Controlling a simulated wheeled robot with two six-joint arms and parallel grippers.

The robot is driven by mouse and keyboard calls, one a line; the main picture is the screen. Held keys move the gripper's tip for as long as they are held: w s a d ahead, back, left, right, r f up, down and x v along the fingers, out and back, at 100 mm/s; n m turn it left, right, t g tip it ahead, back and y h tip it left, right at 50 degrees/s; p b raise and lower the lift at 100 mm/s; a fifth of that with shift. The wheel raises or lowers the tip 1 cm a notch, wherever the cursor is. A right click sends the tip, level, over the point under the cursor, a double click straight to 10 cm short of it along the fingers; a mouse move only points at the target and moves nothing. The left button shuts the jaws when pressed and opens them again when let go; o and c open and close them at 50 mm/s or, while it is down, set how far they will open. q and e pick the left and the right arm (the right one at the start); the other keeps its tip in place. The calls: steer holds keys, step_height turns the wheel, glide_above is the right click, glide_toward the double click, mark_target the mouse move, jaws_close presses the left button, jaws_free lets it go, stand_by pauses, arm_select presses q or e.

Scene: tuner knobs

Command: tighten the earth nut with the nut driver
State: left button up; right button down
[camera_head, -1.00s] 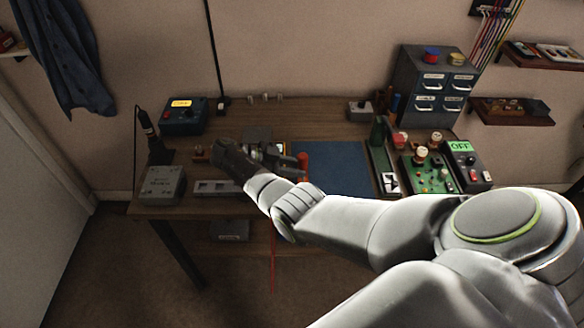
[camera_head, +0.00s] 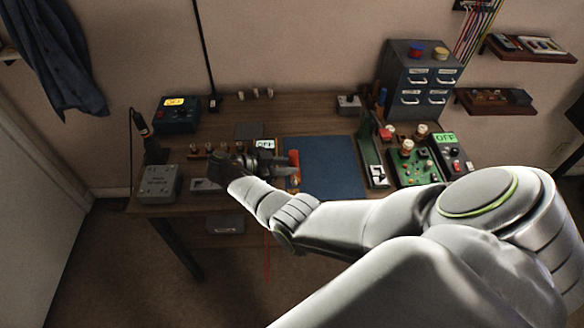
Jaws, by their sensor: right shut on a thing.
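My right gripper (camera_head: 290,168) reaches in over the bench beside the left edge of the blue mat (camera_head: 330,165). It is shut on an upright tool with an orange-red handle (camera_head: 294,158), which looks like the nut driver. The tool's lower end is hidden or too small to make out, so I cannot tell whether it touches anything. The earth nut cannot be picked out. A small unit with an OFF label (camera_head: 265,144) shows just behind my gripper, partly covered by it. My left gripper is not in view.
A green circuit board (camera_head: 421,170) and a dark box with a green OFF display (camera_head: 446,138) stand right of the mat. A drawer cabinet (camera_head: 424,80) stands behind. A grey box (camera_head: 159,182) and a blue meter (camera_head: 176,114) are at left. The mat is mostly clear.

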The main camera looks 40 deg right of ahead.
steer(key=shift+n+t+y+p, duration=0.55)
steer(key=shift+n+t+p, duration=0.9)
steer(key=shift+n+t, duration=1.05)
steer(key=shift+n+t+y+p, duration=0.55)
steer(key=shift+n+t+p, duration=0.85)
steer(key=shift+n+t, duration=1.05)
steer(key=shift+m+t, duration=0.25)
steer(key=shift+s+f+b, duration=1.15)
steer(key=shift+f+b, duration=0.05)
steer(key=shift+b, duration=4.85)
